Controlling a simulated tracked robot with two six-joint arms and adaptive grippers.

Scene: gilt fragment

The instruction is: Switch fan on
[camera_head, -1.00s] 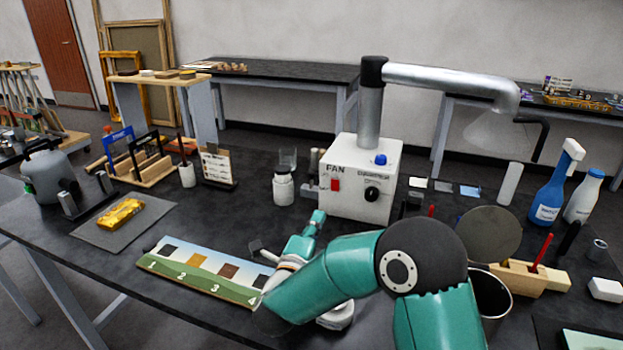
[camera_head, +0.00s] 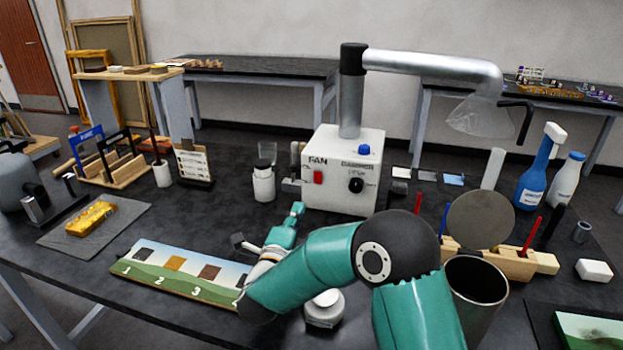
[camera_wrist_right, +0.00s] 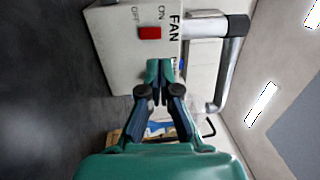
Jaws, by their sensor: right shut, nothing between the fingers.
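The fan unit is a white box (camera_head: 337,196) labelled FAN, standing on the dark table with a silver duct rising from its top. Its red switch (camera_head: 318,177) is on the front face, left of a black knob (camera_head: 356,185). My right gripper (camera_head: 298,208) is shut and empty, in front of the box and a little below and left of the switch. In the right wrist view the box shows with the red switch (camera_wrist_right: 150,32) between ON and OFF labels, and my shut fingertips (camera_wrist_right: 160,64) appear close to it; contact cannot be told. My left gripper is not seen.
A white jar (camera_head: 263,184) stands left of the box. A numbered sample board (camera_head: 180,290) lies at front left, near my right arm. A gilt fragment (camera_head: 91,218) rests on a grey mat (camera_head: 125,222). Bottles (camera_head: 538,175) and a metal cup (camera_head: 476,281) are at right.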

